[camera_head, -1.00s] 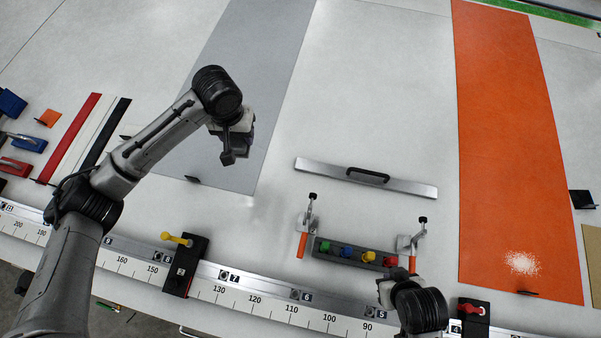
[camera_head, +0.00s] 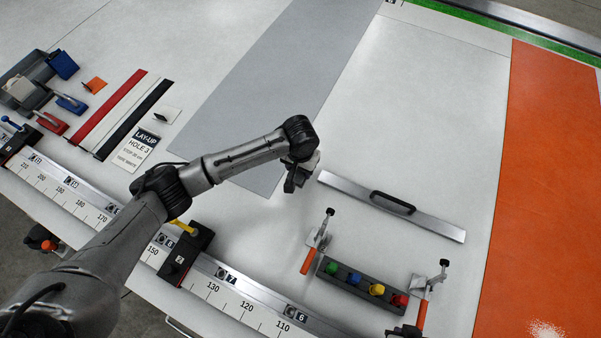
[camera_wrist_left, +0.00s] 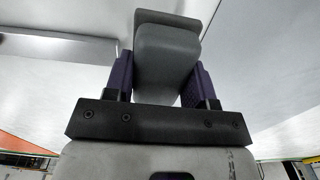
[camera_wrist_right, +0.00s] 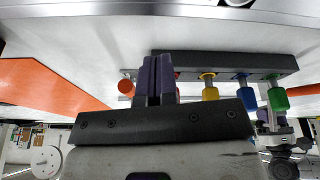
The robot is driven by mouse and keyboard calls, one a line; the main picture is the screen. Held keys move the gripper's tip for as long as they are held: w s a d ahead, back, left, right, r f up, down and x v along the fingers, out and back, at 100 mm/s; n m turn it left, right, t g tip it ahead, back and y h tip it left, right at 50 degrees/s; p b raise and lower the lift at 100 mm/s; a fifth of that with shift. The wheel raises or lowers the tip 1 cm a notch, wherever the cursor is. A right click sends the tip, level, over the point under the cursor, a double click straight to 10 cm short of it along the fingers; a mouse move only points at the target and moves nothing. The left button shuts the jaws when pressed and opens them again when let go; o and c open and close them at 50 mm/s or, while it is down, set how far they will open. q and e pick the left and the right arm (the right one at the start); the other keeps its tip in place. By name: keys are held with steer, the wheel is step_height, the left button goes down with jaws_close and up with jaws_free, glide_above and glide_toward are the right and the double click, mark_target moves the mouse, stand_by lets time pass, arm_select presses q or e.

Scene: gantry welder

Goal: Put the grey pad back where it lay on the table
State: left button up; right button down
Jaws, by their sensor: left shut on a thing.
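The grey pad (camera_wrist_left: 168,55) is a rounded block between the two purple fingers of my left gripper (camera_wrist_left: 160,80) in the left wrist view. My left gripper is shut on it. In the head view the left gripper (camera_head: 292,182) is near the near right corner of the grey sheet (camera_head: 270,95), left of the metal straightedge. Its height above the white table (camera_head: 400,110) is hard to tell. My right gripper (camera_wrist_right: 157,75) is shut and empty in the right wrist view, near a dark rack of coloured pegs.
A metal straightedge with a black handle (camera_head: 392,203) and a rack of coloured pegs (camera_head: 345,275) between clamps lie to the right. A ruler rail (camera_head: 240,300) runs along the front. A lay-up card (camera_head: 140,147), strips and small tools are at left; an orange sheet (camera_head: 545,190) is at right.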

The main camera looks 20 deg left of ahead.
mark_target(300, 174)
arm_select(q)
steer(key=shift+f, duration=1.9)
steer(key=shift+f, duration=0.1)
steer(key=o, duration=0.8)
step_height(300, 174, up, 12)
steer(key=shift+r+p, duration=0.1)
steer(key=shift+p, duration=0.3)
